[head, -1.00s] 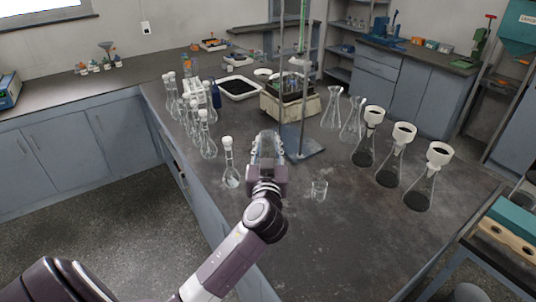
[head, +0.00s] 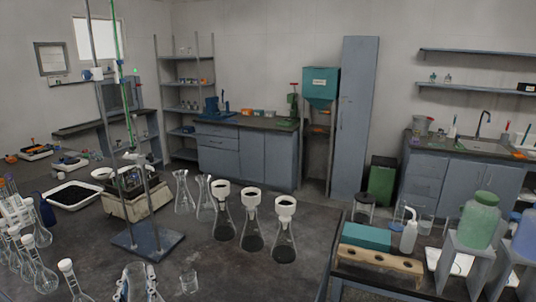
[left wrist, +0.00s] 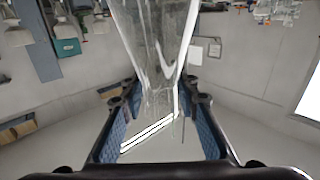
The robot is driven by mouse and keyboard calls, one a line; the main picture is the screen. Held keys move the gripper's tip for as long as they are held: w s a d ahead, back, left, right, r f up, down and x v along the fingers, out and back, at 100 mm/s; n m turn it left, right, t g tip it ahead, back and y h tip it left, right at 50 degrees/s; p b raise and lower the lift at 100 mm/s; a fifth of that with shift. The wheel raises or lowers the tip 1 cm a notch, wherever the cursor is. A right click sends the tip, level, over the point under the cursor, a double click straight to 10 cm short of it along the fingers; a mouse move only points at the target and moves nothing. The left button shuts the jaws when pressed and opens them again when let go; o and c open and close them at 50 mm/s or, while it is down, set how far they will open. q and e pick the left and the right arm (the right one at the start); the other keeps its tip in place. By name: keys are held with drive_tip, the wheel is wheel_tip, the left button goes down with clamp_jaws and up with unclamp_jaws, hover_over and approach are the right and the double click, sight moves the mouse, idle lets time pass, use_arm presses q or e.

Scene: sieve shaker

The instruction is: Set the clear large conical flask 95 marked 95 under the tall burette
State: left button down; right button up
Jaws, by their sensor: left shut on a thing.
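My left gripper (head: 137,294) is at the bottom edge of the head view, mostly cut off. It is shut on a clear conical flask (head: 135,272). In the left wrist view the flask (left wrist: 155,40) stands between the two blue-padded fingers (left wrist: 160,110); no marking on it is readable. The tall burette (head: 117,40) has a green line and hangs on a stand with a blue-grey base plate (head: 150,241). The held flask is in front of that plate, apart from it. Two other clear conical flasks (head: 184,193) stand right of the stand. My right gripper is not in view.
Several stoppered flasks (head: 42,275) stand at left. A small beaker (head: 189,282) is right of the held flask. A balance-like device (head: 135,195) is behind the plate. Three dark-filled flasks with white funnels (head: 252,235) stand at right.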

use_arm(q)
drive_tip(key=s+d+f+m+h, duration=0.1)
drive_tip(key=s+d+m+h, duration=0.2)
drive_tip(key=s+d, duration=0.7)
drive_tip(key=h, duration=0.2)
drive_tip(key=shift+d+f+m+t+h+b, duration=0.25)
drive_tip(key=shift+f+m+t+h+b, duration=0.05)
drive_tip(key=shift+f+m+t, duration=0.1)
